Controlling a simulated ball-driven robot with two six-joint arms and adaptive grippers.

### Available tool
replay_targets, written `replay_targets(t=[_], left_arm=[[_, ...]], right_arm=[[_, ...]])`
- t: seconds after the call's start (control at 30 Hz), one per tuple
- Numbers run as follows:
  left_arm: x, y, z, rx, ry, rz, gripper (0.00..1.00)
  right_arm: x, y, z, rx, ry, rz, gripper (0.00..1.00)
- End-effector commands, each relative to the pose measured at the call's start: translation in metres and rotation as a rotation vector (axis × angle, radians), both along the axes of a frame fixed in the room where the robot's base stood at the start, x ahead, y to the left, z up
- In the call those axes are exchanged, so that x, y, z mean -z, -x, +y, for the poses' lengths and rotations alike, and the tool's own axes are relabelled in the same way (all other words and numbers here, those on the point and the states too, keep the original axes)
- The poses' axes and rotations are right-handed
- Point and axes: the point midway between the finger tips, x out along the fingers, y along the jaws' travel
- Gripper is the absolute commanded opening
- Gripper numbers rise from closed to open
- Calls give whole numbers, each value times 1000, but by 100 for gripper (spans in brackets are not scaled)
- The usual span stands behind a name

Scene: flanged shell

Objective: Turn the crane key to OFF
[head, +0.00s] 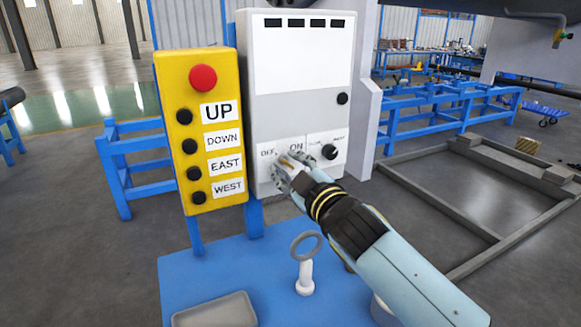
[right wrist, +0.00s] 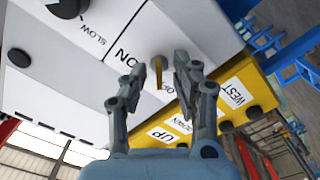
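The crane key (right wrist: 158,72) is a small brass-coloured piece in a round lock on the grey-white control box (head: 263,110), by the OFF and ON labels. My right gripper (head: 284,166) is at this lock in the head view and hides most of it. In the right wrist view my right gripper (right wrist: 160,68) is open, with one finger on each side of the key. Gaps show between the fingers and the key. I cannot tell for sure which label the key points to. My left gripper is not in view.
A yellow button box (head: 201,130) with a red button stands left of the control box. A black SLOW knob (head: 330,152) sits right of the lock. A blue table (head: 245,270) below holds a grey tray (head: 215,312) and a white piece with a ring (head: 305,275).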

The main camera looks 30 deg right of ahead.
Motion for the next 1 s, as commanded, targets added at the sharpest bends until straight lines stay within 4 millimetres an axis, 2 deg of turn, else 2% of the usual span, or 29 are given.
replay_targets(t=[0.17, 0.27, 0.37, 0.63, 0.8, 1.0], left_arm=[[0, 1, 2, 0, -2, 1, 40], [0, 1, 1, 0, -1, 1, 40], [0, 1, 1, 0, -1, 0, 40], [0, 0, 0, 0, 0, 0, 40], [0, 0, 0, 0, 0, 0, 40], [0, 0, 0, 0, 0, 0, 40]], right_arm=[[0, 1, 0, 0, 0, 0, 29], [1, 10, 1, 0, -1, 1, 29], [1, 28, 2, -1, 1, 2, 29], [1, 92, 5, 0, 2, 4, 29], [0, 111, 6, 1, 1, 1, 29], [0, 120, 7, -1, 0, 0, 29]])
